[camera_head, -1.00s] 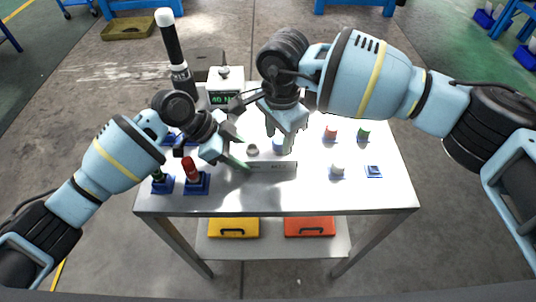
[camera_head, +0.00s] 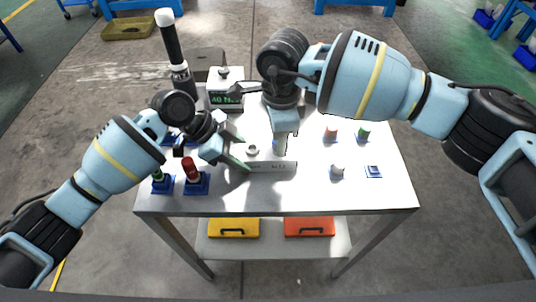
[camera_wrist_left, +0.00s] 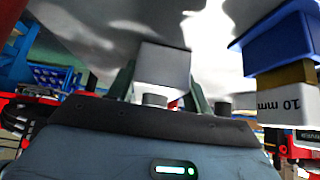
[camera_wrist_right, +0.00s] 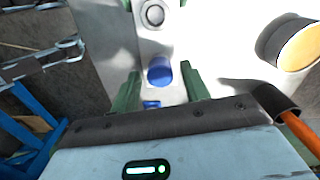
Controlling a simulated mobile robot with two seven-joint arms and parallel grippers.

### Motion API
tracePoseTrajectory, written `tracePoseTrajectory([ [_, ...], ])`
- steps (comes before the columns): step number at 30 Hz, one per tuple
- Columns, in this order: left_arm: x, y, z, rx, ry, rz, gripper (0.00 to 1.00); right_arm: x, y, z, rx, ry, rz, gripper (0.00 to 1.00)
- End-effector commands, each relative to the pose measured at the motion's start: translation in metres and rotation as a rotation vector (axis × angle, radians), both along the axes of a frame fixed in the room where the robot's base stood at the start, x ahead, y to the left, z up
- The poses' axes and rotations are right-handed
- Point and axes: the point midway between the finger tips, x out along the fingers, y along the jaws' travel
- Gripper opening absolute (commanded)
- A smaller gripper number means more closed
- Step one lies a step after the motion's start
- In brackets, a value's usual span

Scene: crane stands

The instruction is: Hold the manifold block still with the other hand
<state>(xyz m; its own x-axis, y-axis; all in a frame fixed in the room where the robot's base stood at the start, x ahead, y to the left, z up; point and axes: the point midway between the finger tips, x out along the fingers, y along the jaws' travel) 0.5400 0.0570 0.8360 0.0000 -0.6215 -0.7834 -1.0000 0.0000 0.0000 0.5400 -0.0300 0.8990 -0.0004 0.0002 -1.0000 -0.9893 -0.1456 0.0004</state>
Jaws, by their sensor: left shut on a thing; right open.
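The manifold block (camera_head: 272,166) is a pale grey bar lying near the middle of the white table. A round port (camera_head: 252,149) shows on its top, and a blue cylindrical piece (camera_wrist_right: 159,71) stands near one end. My left gripper (camera_head: 240,158) is shut on the block's left end; the grey block (camera_wrist_left: 164,68) shows between its fingers in the left wrist view. My right gripper (camera_head: 284,132) points down over the block's right part. In the right wrist view its open fingers (camera_wrist_right: 160,85) are on either side of the blue piece, and I cannot tell whether they touch it.
A box with a green display (camera_head: 225,90) stands at the back, beside a tall black tool with a white end (camera_head: 170,40). Red (camera_head: 191,170) and green pieces in blue holders stand front left. Small capped pieces (camera_head: 330,133) stand to the right.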

Motion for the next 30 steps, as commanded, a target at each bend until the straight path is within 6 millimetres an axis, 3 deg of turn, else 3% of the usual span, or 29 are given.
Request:
tracePoseTrajectory([
  [1,-0.0005,0.0001,-0.0008,0.001,0.002,0.000,0.19,0.0001,-0.0002,0.0000,0.000,0.000,0.000,0.46],
  [12,-0.0005,0.0002,-0.0008,0.001,0.002,0.000,0.19,0.0003,-0.0003,0.0003,0.000,-0.001,0.001,0.00],
  [30,-0.0005,0.0002,-0.0008,0.001,0.002,0.000,0.19,0.0005,-0.0003,0.0029,0.000,-0.001,0.025,0.00],
])
